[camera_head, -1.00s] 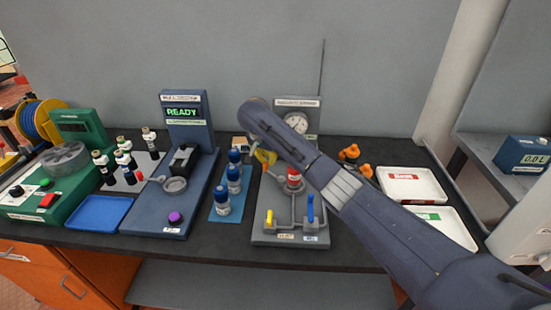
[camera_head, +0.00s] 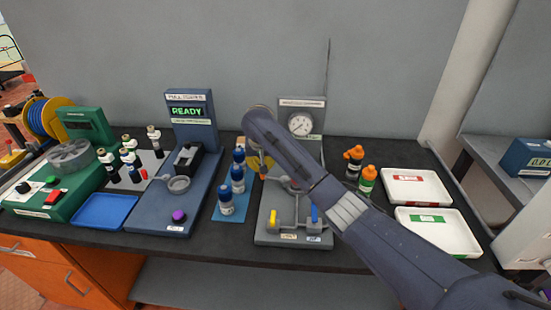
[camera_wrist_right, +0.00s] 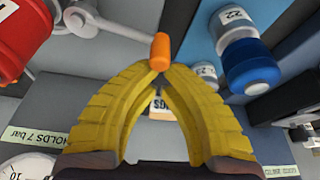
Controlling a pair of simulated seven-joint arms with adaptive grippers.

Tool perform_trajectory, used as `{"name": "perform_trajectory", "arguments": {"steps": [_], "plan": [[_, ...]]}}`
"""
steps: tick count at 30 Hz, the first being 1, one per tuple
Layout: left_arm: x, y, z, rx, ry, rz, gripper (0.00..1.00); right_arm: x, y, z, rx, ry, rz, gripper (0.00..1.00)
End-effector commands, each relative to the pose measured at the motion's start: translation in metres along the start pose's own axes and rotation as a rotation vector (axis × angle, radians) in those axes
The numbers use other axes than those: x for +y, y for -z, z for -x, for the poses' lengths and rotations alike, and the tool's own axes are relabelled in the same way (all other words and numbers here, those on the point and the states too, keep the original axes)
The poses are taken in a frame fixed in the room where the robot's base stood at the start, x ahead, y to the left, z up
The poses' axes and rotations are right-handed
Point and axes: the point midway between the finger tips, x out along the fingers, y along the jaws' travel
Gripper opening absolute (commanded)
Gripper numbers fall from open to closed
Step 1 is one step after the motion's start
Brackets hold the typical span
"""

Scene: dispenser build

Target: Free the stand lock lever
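The grey stand (camera_head: 262,238) carries a round pressure gauge (camera_head: 300,124), a yellow lever (camera_head: 272,224) and a blue lever (camera_head: 314,214). In the right wrist view a pale metal lever arm (camera_wrist_right: 112,27) runs from beside a red cylinder (camera_wrist_right: 22,38) to an orange grip (camera_wrist_right: 160,52). My right gripper (camera_wrist_right: 160,70) has its yellow fingertips closed together around the near end of this orange grip. In the head view my right arm covers the red cylinder and most of the gripper. My left gripper is not in view.
Several blue-capped bottles (camera_head: 227,200) stand close to the left of the stand. Two orange-capped bottles (camera_head: 367,180) stand to its right, beyond my arm. White trays (camera_head: 440,228) lie farther right. The blue READY machine (camera_head: 165,215) is to the left.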

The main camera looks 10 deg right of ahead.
Motion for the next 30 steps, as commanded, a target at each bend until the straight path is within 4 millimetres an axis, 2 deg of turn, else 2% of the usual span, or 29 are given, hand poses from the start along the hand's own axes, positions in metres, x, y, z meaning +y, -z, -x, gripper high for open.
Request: {"name": "perform_trajectory", "arguments": {"steps": [10, 30], "plan": [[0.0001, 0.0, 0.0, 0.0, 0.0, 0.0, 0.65, -0.005, -0.0083, 0.0028, 0.0, 0.035, 0.1, 0.0], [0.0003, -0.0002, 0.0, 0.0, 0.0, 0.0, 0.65, -0.0098, -0.0088, 0.0081, 0.001, 0.042, 0.116, 0.0]]}}
